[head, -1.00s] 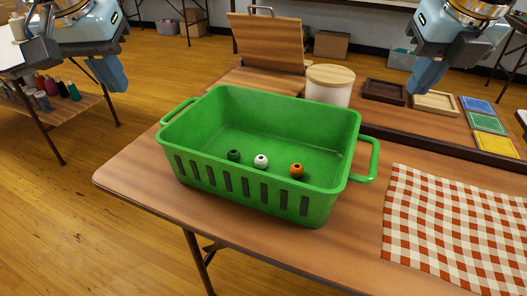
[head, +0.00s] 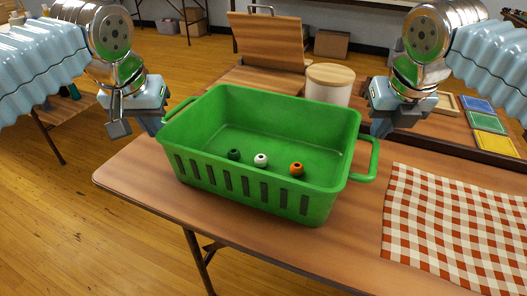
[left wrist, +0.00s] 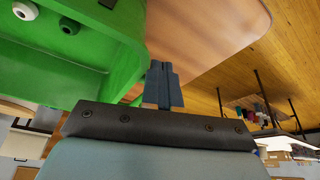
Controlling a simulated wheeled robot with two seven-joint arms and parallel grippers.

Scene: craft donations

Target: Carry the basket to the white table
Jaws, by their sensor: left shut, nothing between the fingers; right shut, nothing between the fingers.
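The green basket (head: 250,188) stands upright on a brown wooden table (head: 150,190). It holds a dark green bead (head: 233,155), a white bead (head: 260,160) and an orange bead (head: 296,169). It has a left handle (head: 178,110) and a right handle (head: 375,160). My left gripper (head: 152,124) is shut and empty beside the left handle. In the left wrist view its closed fingers (left wrist: 163,86) show close to the basket (left wrist: 60,75). My right gripper (head: 381,127) is shut and empty, just behind the right handle. A whitish tabletop (left wrist: 287,143) shows partly in the left wrist view.
A red-checked cloth (head: 455,225) covers the table right of the basket. Behind stand a wooden-lidded white canister (head: 328,88), a raised wooden board (head: 265,40), and blue (head: 478,104), green (head: 488,122) and yellow (head: 496,142) squares. Floor is open at the lower left.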

